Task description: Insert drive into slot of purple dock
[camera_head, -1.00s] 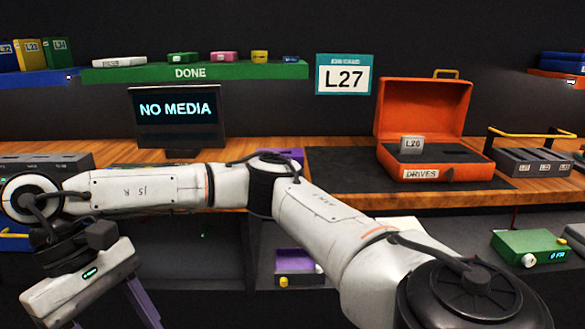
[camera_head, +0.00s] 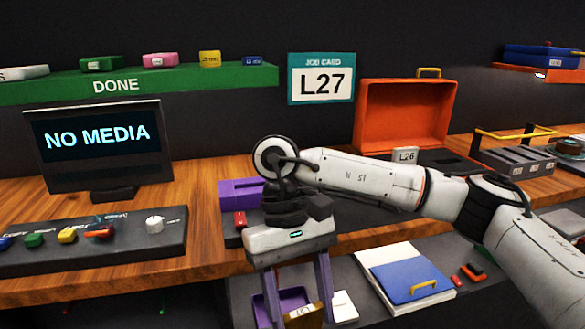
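The purple dock (camera_head: 238,193) stands on the wooden bench in the middle, a red knob (camera_head: 239,219) near its front. My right arm reaches in from the right and hides the dock's right part; I cannot make out its slot. My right gripper (camera_head: 298,312) points down in front of the bench edge, below and right of the dock. A gold-brown drive (camera_head: 304,316) with a pale label appears between its purple fingers, cut off by the bottom edge; the label is unreadable. My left gripper is out of view.
A "NO MEDIA" monitor (camera_head: 98,140) and a knob panel (camera_head: 90,240) are at left. The open orange case (camera_head: 405,112) with drive L26 (camera_head: 405,155) and a grey caddy (camera_head: 517,160) are at right. The job card (camera_head: 321,78) reads L27. A blue-covered notebook (camera_head: 412,281) lies below.

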